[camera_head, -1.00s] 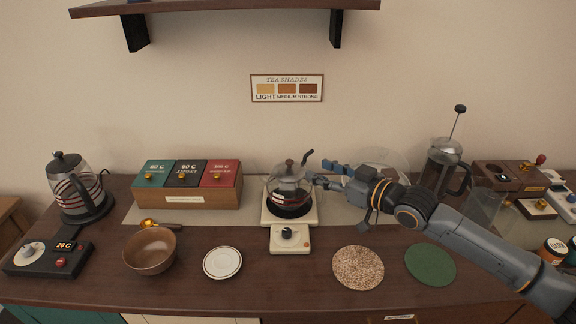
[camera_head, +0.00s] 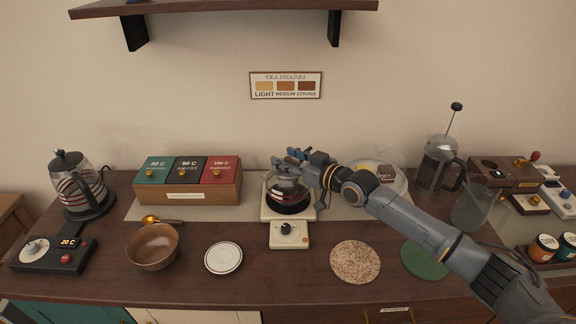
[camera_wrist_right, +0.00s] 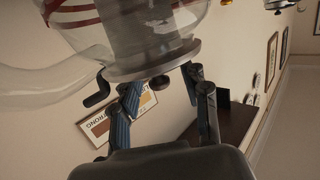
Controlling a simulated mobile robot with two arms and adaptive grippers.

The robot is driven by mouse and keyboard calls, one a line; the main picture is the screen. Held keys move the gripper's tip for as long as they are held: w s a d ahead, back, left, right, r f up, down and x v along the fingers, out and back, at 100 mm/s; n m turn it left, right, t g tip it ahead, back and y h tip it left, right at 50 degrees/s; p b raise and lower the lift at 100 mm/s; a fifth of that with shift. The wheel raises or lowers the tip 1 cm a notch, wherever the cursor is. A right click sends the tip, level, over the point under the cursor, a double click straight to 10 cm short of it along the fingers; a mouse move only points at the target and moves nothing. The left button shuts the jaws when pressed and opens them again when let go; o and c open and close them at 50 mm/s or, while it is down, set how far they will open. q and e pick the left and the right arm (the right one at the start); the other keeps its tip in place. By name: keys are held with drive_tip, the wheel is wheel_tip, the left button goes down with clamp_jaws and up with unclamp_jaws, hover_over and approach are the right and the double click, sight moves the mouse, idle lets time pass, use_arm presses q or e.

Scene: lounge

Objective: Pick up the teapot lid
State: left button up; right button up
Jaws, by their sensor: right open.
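The glass teapot (camera_head: 284,192) with red stripes sits on the cream warmer (camera_head: 291,234) at the middle of the counter. In the head view its lid is mostly hidden behind my right gripper (camera_head: 285,161), which is over the teapot's top. In the right wrist view the teapot (camera_wrist_right: 95,35) fills the upper left, appearing upside down. The lid's grey rim (camera_wrist_right: 150,63) and dark knob (camera_wrist_right: 160,82) show there. My right gripper (camera_wrist_right: 163,88) is open, with its blue-grey fingers on either side of the knob, not closed on it. My left gripper is out of view.
A wooden box of tea tins (camera_head: 187,196) stands left of the teapot. A glass dome (camera_head: 378,168) and a French press (camera_head: 438,165) stand to the right. A bowl (camera_head: 152,248), a white saucer (camera_head: 223,258) and a cork mat (camera_head: 355,262) lie in front.

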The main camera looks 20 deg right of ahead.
clamp_jaws()
